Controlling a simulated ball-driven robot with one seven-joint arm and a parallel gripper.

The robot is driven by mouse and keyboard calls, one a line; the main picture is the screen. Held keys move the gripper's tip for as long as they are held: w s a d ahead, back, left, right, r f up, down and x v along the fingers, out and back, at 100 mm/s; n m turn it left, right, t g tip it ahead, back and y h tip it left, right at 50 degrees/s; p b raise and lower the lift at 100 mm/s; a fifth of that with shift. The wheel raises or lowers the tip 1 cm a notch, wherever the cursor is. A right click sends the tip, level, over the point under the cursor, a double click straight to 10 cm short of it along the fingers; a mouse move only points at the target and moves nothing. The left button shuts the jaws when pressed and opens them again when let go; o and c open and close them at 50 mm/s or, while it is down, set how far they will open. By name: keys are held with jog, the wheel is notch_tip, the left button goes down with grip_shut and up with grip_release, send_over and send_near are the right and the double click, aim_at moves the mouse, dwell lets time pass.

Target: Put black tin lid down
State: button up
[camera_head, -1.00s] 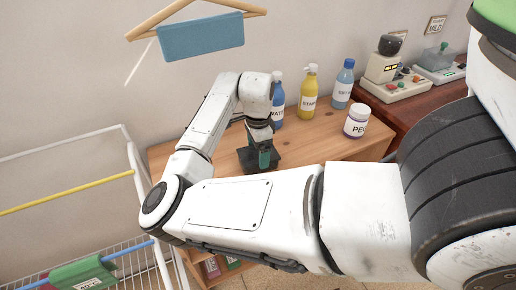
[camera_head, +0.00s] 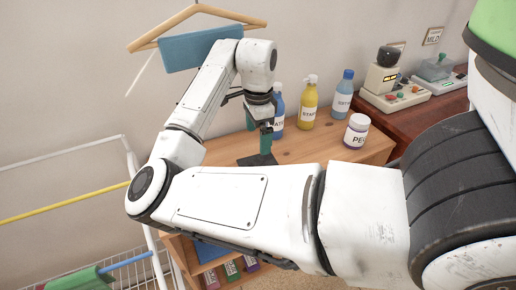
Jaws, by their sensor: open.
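The black tin lid (camera_head: 257,160) shows as a flat dark shape on the wooden dresser top (camera_head: 310,147). My gripper (camera_head: 259,133) is above it, with teal fingers spread apart and pointing down. The nearer finger overlaps the lid in the picture, and I cannot tell whether it touches it. Nothing shows held between the fingers. My arm hides part of the dresser's front and left side.
Blue (camera_head: 278,110), yellow (camera_head: 309,100) and light blue (camera_head: 342,95) bottles and a white jar (camera_head: 356,131) stand right of the lid. A hanger (camera_head: 196,15) with a blue cloth (camera_head: 195,50) is behind my arm. A wire rack (camera_head: 80,280) is at left.

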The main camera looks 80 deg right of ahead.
jog(key=shift+r, duration=1.3)
jog(key=shift+s, duration=0.15)
